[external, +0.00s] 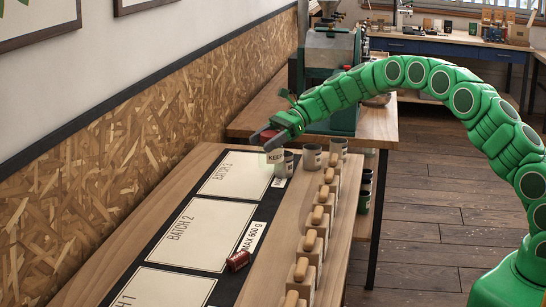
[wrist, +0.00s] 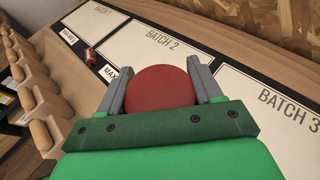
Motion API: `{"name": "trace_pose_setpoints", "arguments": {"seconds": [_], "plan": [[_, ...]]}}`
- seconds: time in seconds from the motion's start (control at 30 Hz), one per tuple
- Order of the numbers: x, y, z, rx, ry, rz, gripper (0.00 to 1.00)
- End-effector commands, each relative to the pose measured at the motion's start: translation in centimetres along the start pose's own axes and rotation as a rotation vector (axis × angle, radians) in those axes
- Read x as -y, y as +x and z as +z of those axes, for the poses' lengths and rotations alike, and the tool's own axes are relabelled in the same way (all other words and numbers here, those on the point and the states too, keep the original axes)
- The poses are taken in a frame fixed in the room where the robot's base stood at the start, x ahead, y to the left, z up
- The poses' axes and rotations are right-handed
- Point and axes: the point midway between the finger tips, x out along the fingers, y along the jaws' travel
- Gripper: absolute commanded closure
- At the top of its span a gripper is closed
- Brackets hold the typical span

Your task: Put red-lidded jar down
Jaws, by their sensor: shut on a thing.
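The red-lidded jar shows a round red lid (wrist: 160,86) from above in the wrist view. In the external view its pale body (external: 274,157) carries a label reading "KEEP". My gripper (external: 268,139) is shut on the jar, with one grey finger on each side of the lid in the wrist view (wrist: 161,85). The jar looks upright near the far end of the mat, around the "BATCH 3" card (external: 236,174). Its base is partly hidden, and I cannot tell whether it touches the table.
Grey cups (external: 311,158) stand close to the jar's right. A dark red can (external: 238,261) lies on its side by the "BATCH 2" card (external: 188,236). Wooden-handled pieces (external: 313,217) line the table's right side. The chipboard wall (external: 120,170) runs along the left. The cards look clear.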

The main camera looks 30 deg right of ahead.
Motion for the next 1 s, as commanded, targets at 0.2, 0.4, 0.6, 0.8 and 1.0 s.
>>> {"name": "trace_pose_setpoints", "arguments": {"seconds": [0.2,0.4,0.6,0.8,1.0], "plan": [[1.1,-0.8,-1.6,-0.001,0.016,-0.031,0.89],[1.1,0.5,-4.8,-0.002,0.018,-0.031,0.89],[1.1,1.1,-6.3,-0.002,0.014,-0.033,0.89],[1.1,1.6,-7.5,-0.001,0.015,-0.033,0.89],[1.1,2.5,-9.7,-0.001,0.015,-0.033,0.90]]}}
